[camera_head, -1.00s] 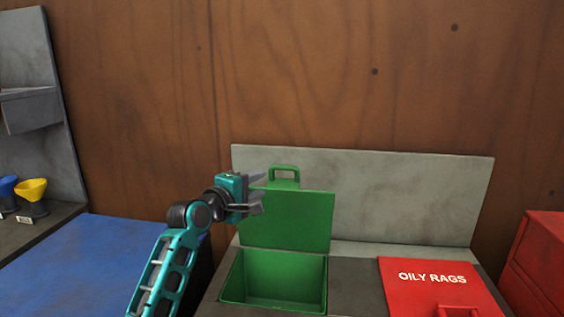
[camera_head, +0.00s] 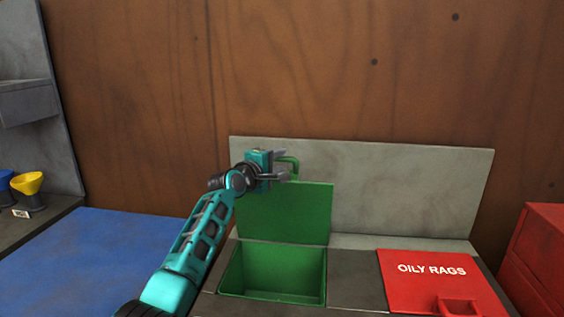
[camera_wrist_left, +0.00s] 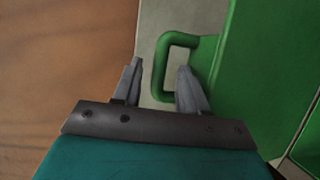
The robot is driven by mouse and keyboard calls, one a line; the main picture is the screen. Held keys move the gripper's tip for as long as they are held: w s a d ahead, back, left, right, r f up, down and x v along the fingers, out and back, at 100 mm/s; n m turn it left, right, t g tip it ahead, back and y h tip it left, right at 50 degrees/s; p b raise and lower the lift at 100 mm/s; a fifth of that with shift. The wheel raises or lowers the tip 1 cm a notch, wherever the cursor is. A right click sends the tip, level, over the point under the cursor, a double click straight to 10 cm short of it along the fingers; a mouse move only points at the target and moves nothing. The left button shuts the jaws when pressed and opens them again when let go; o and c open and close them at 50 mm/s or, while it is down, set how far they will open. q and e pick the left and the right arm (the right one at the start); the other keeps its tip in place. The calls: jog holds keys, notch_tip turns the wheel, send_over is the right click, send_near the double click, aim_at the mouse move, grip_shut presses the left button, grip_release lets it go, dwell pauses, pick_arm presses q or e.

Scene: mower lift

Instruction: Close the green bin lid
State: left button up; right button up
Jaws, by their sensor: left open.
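The green bin (camera_head: 272,275) stands open in the bench, and its inside looks empty. Its green lid (camera_head: 300,212) stands upright at the bin's back edge, with a loop handle (camera_head: 293,163) on its top edge. My left gripper (camera_head: 284,165) is open at the handle and hides part of it. My right gripper is in neither view.
A red lid marked OILY RAGS (camera_head: 425,276) lies shut to the right of the green bin. A grey back panel (camera_head: 400,190) stands close behind the lid. A blue mat (camera_head: 90,255) and funnels (camera_head: 27,184) are at the left, and a red box (camera_head: 545,260) at the right.

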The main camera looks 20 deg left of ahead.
pick_arm(q)
jog(key=shift+w+d+f, duration=0.1)
jog(key=shift+w+d, duration=0.1)
jog(key=shift+w, duration=1.1)
grip_shut()
